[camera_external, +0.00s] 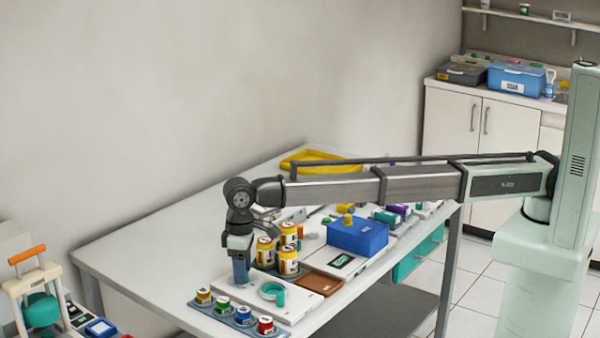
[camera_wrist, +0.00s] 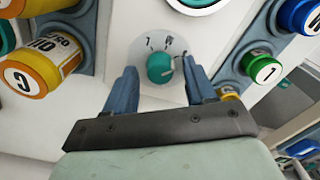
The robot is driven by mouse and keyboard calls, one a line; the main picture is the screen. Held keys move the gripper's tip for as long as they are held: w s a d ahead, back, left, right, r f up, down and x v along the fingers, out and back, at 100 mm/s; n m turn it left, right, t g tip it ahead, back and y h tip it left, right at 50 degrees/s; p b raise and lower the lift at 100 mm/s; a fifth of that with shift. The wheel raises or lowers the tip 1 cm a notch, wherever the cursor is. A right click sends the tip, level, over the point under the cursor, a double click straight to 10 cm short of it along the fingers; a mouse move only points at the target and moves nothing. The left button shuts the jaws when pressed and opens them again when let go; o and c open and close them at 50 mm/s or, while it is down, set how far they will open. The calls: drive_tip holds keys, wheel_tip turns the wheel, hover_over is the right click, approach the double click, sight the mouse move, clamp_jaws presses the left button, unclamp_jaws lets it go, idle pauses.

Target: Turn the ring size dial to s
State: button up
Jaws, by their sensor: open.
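The ring size dial (camera_wrist: 160,68) is a small teal knob on a round white plate in the wrist view. Dark marks (camera_wrist: 166,42) curve along its upper side, too small to read surely. A pale pointer line on the knob faces the right, slightly up. My gripper (camera_wrist: 159,71) is open, with one blue-grey finger left of the knob and one right of it. Gaps show between knob and fingers. In the external view my gripper (camera_external: 241,279) points down at the left end of the white panel (camera_external: 290,311) and hides the dial.
A white ring with a teal part (camera_external: 272,291) sits just right of my gripper. Several yellow jars (camera_external: 288,262) stand behind it. A rack of coloured-capped bottles (camera_external: 243,317) lies along the front edge. A brown tray (camera_external: 321,284) and blue box (camera_external: 358,238) are farther right.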

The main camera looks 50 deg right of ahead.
clamp_jaws()
drive_tip(key=shift+n, duration=0.6)
unclamp_jaws()
idle(0.4)
wheel_tip(320, 180, up, 14)
idle(0.6)
drive_tip(key=shift+f, duration=0.1)
